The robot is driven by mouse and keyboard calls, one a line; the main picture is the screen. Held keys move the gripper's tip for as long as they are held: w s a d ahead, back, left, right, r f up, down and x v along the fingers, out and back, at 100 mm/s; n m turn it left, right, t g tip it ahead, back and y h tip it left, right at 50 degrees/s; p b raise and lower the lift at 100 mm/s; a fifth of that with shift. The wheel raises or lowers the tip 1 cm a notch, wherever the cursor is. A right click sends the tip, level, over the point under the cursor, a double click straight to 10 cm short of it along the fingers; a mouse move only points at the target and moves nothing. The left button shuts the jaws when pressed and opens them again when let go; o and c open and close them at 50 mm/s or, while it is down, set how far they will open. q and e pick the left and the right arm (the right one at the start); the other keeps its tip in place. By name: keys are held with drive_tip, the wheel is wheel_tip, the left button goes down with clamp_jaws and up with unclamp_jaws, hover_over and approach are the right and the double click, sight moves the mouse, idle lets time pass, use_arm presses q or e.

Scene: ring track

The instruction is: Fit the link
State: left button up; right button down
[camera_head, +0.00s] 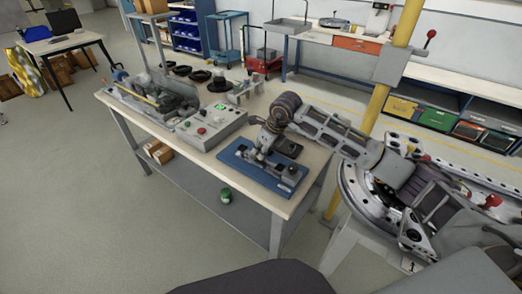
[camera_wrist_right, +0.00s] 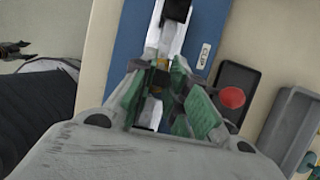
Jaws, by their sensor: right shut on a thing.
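My right gripper (camera_head: 260,150) reaches in from the right and is low over the blue board (camera_head: 240,162) on the bench. In the right wrist view its green-padded fingers (camera_wrist_right: 157,85) are shut on a small part (camera_wrist_right: 159,77) with a brownish patch. The fingers hide most of that part, so I cannot tell whether it is the link or whether it touches the board. A pale metal rail (camera_wrist_right: 171,40) runs along the board beside a "CLIP" label (camera_wrist_right: 203,55). The ring track (camera_head: 353,190) stands to the right of the bench. My left gripper is not in view.
A control box (camera_head: 212,127) with a green display stands left of the board, beside a grey tray (camera_head: 130,104) of parts. Dark trays (camera_wrist_right: 245,85) lie near the board. A yellow post (camera_head: 377,95) rises behind my right arm. Bare bench top is narrow here.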

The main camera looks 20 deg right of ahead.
drive_tip(key=shift+f+b, duration=0.3)
drive_tip(key=shift+f, duration=0.1)
drive_tip(key=shift+f+b, duration=0.6)
drive_tip(key=shift+f, duration=0.2)
idle(0.5)
drive_tip(key=c, duration=1.3)
unclamp_jaws()
drive_tip(key=shift+r, duration=0.25)
drive_tip(key=shift+r+p, duration=0.95)
drive_tip(key=shift+r, duration=0.05)
drive_tip(key=shift+r+p, duration=0.1)
drive_tip(key=shift+p, duration=0.5)
drive_tip(key=shift+d+r+p, duration=0.15)
drive_tip(key=shift+r+p, duration=1.2)
drive_tip(key=shift+r, duration=0.5)
drive_tip(key=shift+d+r+p, duration=0.1)
drive_tip(key=shift+r+p, duration=1.25)
drive_tip(key=shift+r, duration=0.45)
